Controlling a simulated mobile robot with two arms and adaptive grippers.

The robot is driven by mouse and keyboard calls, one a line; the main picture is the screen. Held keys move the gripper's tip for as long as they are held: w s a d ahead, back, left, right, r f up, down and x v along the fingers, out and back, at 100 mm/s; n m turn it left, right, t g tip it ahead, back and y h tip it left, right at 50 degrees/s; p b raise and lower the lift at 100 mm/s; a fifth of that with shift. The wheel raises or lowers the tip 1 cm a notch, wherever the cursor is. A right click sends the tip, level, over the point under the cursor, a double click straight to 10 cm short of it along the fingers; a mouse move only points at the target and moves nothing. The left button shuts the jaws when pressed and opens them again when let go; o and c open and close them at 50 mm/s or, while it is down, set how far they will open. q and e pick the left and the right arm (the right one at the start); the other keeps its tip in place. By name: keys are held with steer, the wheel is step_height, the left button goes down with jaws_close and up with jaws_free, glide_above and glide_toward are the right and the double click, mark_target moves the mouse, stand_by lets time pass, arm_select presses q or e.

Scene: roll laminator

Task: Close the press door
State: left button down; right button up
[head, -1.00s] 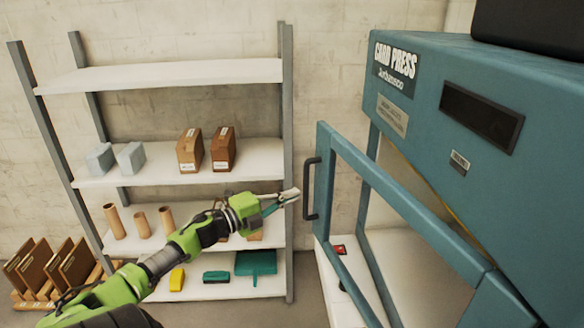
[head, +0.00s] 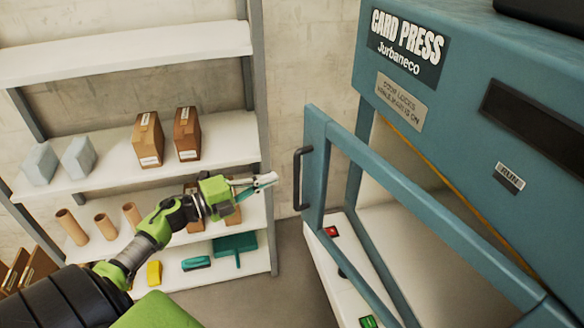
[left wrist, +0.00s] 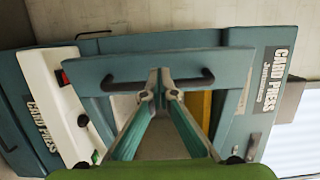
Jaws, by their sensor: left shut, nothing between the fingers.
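The teal press door (head: 318,165) is a frame on the card press (head: 460,85). It stands open, swung out from the press's front. Its black bar handle (head: 298,178) is at the door's left edge and also shows in the left wrist view (left wrist: 120,85). My left gripper (head: 270,180) is shut and empty, just left of the handle in the head view, with a small gap visible. In the left wrist view the fingertips (left wrist: 160,92) overlap the middle of the handle; I cannot tell contact. My right gripper is not in view.
A shelf unit (head: 130,50) with boxes (head: 148,140), tubes (head: 105,226) and a yellow item (head: 154,273) stands behind my left arm. A white ledge with a red button (head: 331,232) and a green button (head: 368,321) lies below the door. Floor shows between shelf and press.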

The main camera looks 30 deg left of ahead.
mark_target(303, 168)
arm_select(q)
steer(key=p+x, duration=0.1)
steer(key=x, duration=0.5)
steer(key=shift+r, duration=0.15)
steer(key=shift+w+d+p, duration=0.25)
steer(key=shift+w+p, duration=0.15)
steer(key=shift+w, duration=0.3)
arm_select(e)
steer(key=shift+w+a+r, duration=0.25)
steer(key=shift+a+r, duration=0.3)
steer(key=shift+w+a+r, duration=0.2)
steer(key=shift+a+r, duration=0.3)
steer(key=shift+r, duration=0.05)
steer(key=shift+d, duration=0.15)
